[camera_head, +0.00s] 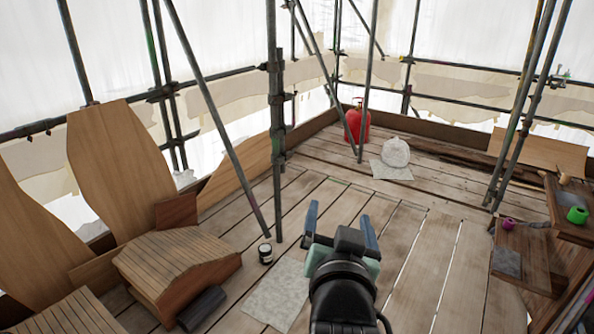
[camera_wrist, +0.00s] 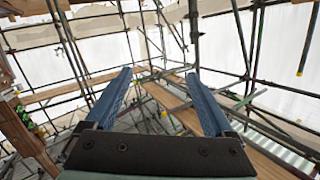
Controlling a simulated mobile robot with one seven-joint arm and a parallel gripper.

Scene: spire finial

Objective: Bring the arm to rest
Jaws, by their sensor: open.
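My gripper (camera_head: 340,229) is open, with its two blue fingers spread wide and nothing between them. In the head view it is held out in front of me above the plank floor (camera_head: 410,240). In the wrist view my gripper (camera_wrist: 165,95) points toward scaffold poles and white sheeting. No object touches the fingers in either view.
Scaffold poles (camera_head: 275,120) rise left of my gripper. A wooden slatted piece (camera_head: 180,258), a small dark jar (camera_head: 265,253) and a grey sheet (camera_head: 276,294) are at left. A red gas bottle (camera_head: 356,124) and white bag (camera_head: 395,152) stand behind. Wooden shelves (camera_head: 520,240) are at right.

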